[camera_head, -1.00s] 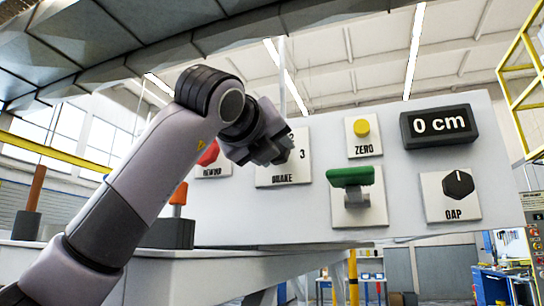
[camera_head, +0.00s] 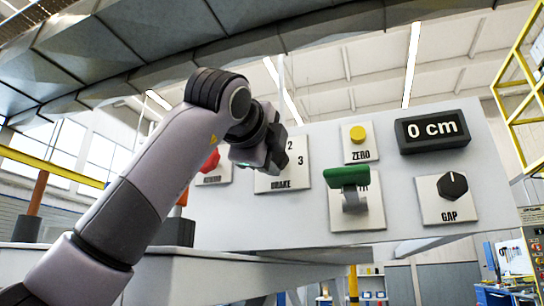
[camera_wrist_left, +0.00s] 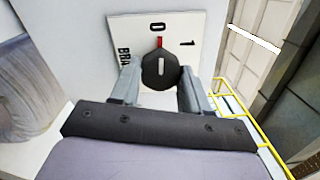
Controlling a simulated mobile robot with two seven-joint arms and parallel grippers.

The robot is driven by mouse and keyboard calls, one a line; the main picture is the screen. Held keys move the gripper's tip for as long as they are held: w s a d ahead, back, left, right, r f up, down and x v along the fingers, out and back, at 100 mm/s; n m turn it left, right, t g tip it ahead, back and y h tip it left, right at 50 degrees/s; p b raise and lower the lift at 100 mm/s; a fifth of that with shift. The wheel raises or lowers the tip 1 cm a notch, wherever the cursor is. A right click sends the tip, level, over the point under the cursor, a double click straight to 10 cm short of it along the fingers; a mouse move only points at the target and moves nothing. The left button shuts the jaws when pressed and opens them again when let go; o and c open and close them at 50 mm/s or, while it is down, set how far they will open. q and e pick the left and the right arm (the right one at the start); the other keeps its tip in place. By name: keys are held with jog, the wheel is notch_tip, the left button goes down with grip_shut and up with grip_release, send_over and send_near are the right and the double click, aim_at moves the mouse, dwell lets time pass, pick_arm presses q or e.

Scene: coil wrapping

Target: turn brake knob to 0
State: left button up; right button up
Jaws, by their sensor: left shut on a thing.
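The black brake knob (camera_wrist_left: 160,72) shows in the left wrist view, on the white BRAKE plate (camera_wrist_left: 188,22). Its white line and a red mark point at the 0. The 1 is to the right of the 0 there. My left gripper (camera_wrist_left: 161,84) has one finger on each side of the knob and is shut on it. In the head view my left gripper (camera_head: 268,146) is in front of the left part of the BRAKE plate (camera_head: 299,176) and hides the knob. The 2 and 3 show there. My right gripper is not in view.
On the grey panel (camera_head: 400,165) are a red button (camera_head: 210,161), a yellow ZERO button (camera_head: 357,133), a green-handled lever (camera_head: 347,177), a black GAP knob (camera_head: 452,185) and a display (camera_head: 434,130) reading 0 cm. The space in front of the panel's right half is clear.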

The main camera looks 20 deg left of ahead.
pick_arm(q)
jog(key=shift+n, duration=0.5)
jog(key=o, duration=1.1)
jog(key=shift+c, duration=0.2)
jog(key=s+b, duration=0.2)
jog(key=s, duration=0.5)
jog(key=shift+b, duration=0.3)
jog(key=shift+s+f, duration=0.1)
jog(key=shift+f, duration=0.05)
